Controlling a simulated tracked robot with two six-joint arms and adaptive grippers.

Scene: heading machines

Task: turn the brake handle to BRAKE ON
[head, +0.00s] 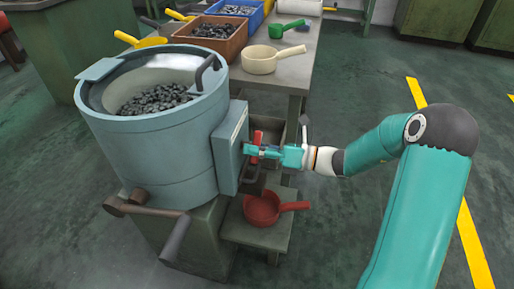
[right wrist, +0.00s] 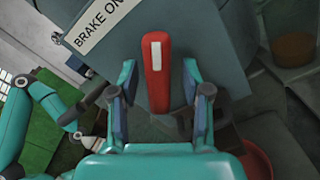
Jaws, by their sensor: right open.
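The red brake handle (right wrist: 156,75) has a white stripe and stands upright in the right wrist view, on the grey-blue box of the machine. A white label (right wrist: 97,28) reading BRAKE ON is at its upper left, and the handle does not point at it. My right gripper (right wrist: 159,75) is open, with one finger on each side of the handle and gaps visible. In the head view my right gripper (head: 252,152) is at the box (head: 229,148), with the red handle (head: 257,137) partly hidden by it.
The round machine tub (head: 155,135) holds dark pieces. A crank (head: 150,210) sticks out at its lower front. A red scoop (head: 262,208) lies on a low stand below my right gripper. A table with bins and a cream pan (head: 262,62) stands behind. Floor at right is open.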

